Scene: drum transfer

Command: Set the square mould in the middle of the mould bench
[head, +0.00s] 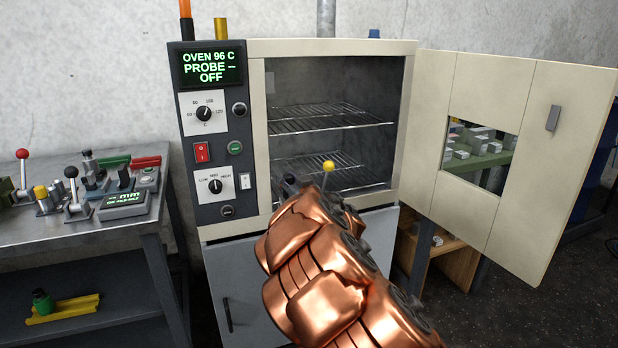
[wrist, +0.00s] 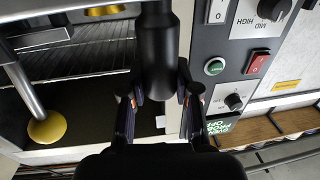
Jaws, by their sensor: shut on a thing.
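My gripper (wrist: 160,98) has its two fingers closed around a dark, round, handle-like part (wrist: 158,50) in the wrist view. What this part belongs to is hidden. In the head view my copper-coloured arm covers most of the gripper, in front of the oven's lower opening. I cannot make out the square mould in either view. A green bench (head: 492,161) with several small pale blocks shows through the door window; I cannot tell if it is the mould bench.
The oven (head: 233,47) stands open, with wire racks (head: 325,118) inside. Its door (head: 582,100) is swung out to the right. A yellow knob on a rod (head: 328,166) shows beside my gripper. A grey bench (head: 95,232) with levers stands at the left.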

